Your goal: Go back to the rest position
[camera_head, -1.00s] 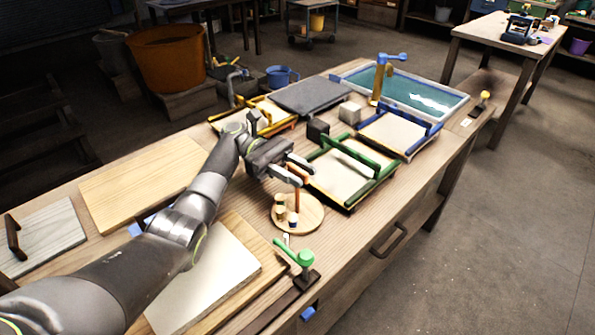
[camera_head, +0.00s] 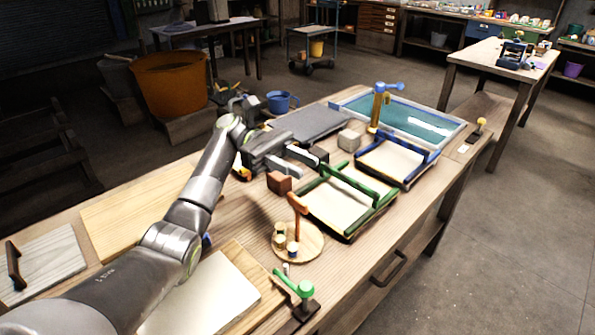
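My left gripper (camera_head: 308,167) reaches in from the left over the workbench (camera_head: 240,214). Its two fingers are apart with nothing between them. The fingertips appear above the bench, just beyond a reddish-brown block (camera_head: 279,183) and close to the far left corner of the green-handled mould (camera_head: 348,200). The height of the gripper above the bench is hard to judge. My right gripper is not in view.
A blue-handled mould (camera_head: 395,160), a grey block (camera_head: 349,139) and a water-filled tray (camera_head: 415,122) stand beyond. A round board (camera_head: 311,243) with a post and small pieces, and a green-handled clamp (camera_head: 304,288), are nearer. The floor at right is clear.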

